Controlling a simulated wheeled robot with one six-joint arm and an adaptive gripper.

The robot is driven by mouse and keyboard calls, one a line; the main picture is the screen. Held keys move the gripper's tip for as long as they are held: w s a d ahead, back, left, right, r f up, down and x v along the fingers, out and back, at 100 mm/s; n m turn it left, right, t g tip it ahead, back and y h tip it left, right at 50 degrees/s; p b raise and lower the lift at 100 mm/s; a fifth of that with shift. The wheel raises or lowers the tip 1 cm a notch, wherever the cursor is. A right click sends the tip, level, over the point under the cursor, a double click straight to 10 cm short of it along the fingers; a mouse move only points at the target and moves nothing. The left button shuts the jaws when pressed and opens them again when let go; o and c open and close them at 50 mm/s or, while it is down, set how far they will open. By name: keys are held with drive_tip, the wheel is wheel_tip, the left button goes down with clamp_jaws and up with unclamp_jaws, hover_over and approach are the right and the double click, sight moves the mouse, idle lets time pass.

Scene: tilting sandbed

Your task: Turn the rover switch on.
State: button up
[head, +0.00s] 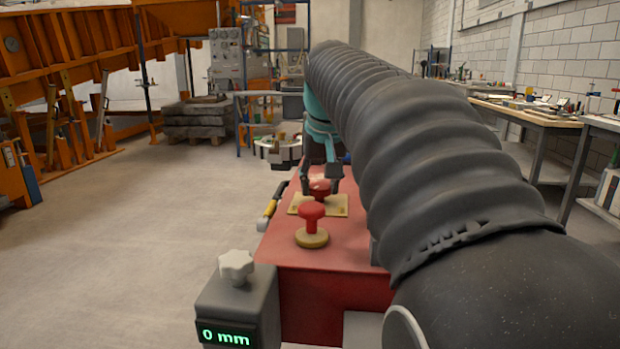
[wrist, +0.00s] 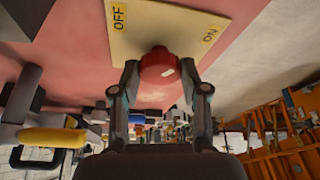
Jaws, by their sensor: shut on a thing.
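The rover switch is a red knob (head: 320,185) on a beige plate (head: 338,207) on top of a red box. In the wrist view the knob (wrist: 160,64) is in front of the plate (wrist: 150,28), which bears the words OFF at the left and ON at the right. A short white mark on the knob slants up toward the right, the ON side. My gripper (head: 320,182) is shut on the knob, with one finger at each side; its fingers (wrist: 160,85) also show in the wrist view.
A second red knob on a round beige base (head: 312,237) stands nearer on the red box (head: 345,253). A grey unit with a white knob (head: 236,266) reads 0 mm at the front left. A yellow-handled tool (head: 268,210) is at the box's left edge. Open floor lies left.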

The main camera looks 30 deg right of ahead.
drive_tip(key=shift+a+m+g+h+p, duration=0.1)
drive_tip(key=shift+m+g+h+p, duration=0.3)
drive_tip(key=shift+m, duration=1.1)
drive_tip(key=shift+f, duration=0.1)
drive_tip(key=o, duration=1.1)
drive_tip(key=shift+o, duration=0.2)
drive_tip(key=v, duration=1.2)
drive_tip(key=shift+a, duration=0.15)
drive_tip(key=shift+s+f, duration=0.1)
